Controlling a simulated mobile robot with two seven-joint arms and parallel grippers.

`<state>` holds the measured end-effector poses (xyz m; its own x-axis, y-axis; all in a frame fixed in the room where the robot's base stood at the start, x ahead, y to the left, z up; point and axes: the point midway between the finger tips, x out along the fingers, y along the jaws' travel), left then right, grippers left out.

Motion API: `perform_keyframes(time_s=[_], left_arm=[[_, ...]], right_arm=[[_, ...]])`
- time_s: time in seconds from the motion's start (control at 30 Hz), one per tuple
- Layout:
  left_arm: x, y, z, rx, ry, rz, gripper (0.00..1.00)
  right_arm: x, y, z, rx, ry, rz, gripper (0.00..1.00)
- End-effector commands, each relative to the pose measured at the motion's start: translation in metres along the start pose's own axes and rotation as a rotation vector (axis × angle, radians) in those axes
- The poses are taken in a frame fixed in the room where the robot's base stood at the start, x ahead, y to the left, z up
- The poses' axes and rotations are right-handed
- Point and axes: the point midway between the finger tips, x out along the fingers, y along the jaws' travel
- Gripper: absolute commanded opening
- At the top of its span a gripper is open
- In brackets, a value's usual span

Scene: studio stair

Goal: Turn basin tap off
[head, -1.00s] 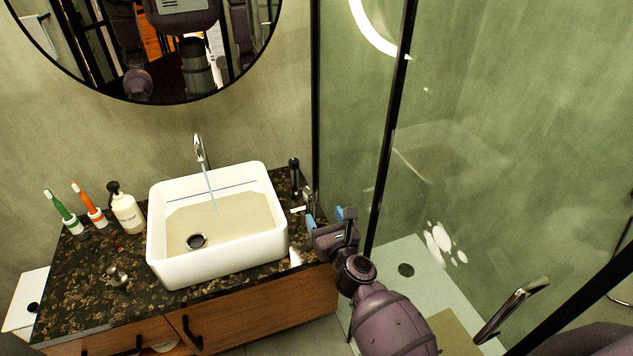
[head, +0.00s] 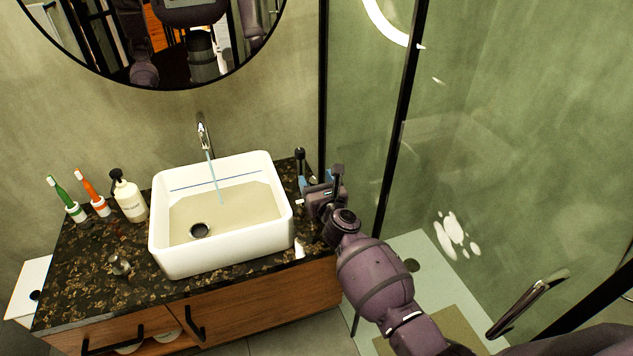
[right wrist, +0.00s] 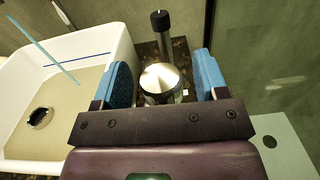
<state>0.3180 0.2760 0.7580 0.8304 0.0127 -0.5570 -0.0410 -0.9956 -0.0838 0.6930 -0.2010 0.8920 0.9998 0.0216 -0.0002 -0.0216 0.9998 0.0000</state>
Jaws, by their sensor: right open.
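The white basin (head: 165,255) stands on the dark stone counter. Its chrome spout (head: 204,135) at the back pours a thin stream of water (head: 216,180). Water stands in the basin. In the right wrist view, a round metal knob (right wrist: 160,82) sits right of the basin, between my open blue fingers, with visible gaps on both sides. My right gripper (head: 317,182) is over the counter's right end and hides most of this knob in the head view. Another metal knob (head: 120,265) stands on the counter left of the basin. My left gripper is not in view.
A black-topped post (head: 299,160) stands just behind the right knob. The black-framed shower glass (head: 385,160) is close to the right of my gripper. A soap bottle (head: 129,198) and two toothbrushes (head: 58,192) (head: 91,186) stand on the left. A round mirror hangs above.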

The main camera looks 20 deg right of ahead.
Motion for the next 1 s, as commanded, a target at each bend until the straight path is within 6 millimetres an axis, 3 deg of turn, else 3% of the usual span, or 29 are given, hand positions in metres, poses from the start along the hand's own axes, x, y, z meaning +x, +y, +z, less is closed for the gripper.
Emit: perform_keyframes(time_s=[0.23, 0.5, 0.57, 1.0], left_arm=[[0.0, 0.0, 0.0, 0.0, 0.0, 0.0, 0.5], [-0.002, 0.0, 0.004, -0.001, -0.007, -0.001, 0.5], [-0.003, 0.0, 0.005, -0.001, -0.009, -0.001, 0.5], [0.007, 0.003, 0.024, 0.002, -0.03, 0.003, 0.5]], right_arm=[[0.0, 0.0, 0.0, 0.0, 0.0, 0.0, 0.65], [0.0, 0.0, 0.0, 0.0, 0.0, 0.0, 0.24], [0.0, 0.0, 0.0, 0.0, 0.0, 0.0, 0.17], [0.001, 0.003, -0.004, 0.004, 0.001, -0.185, 0.17]])
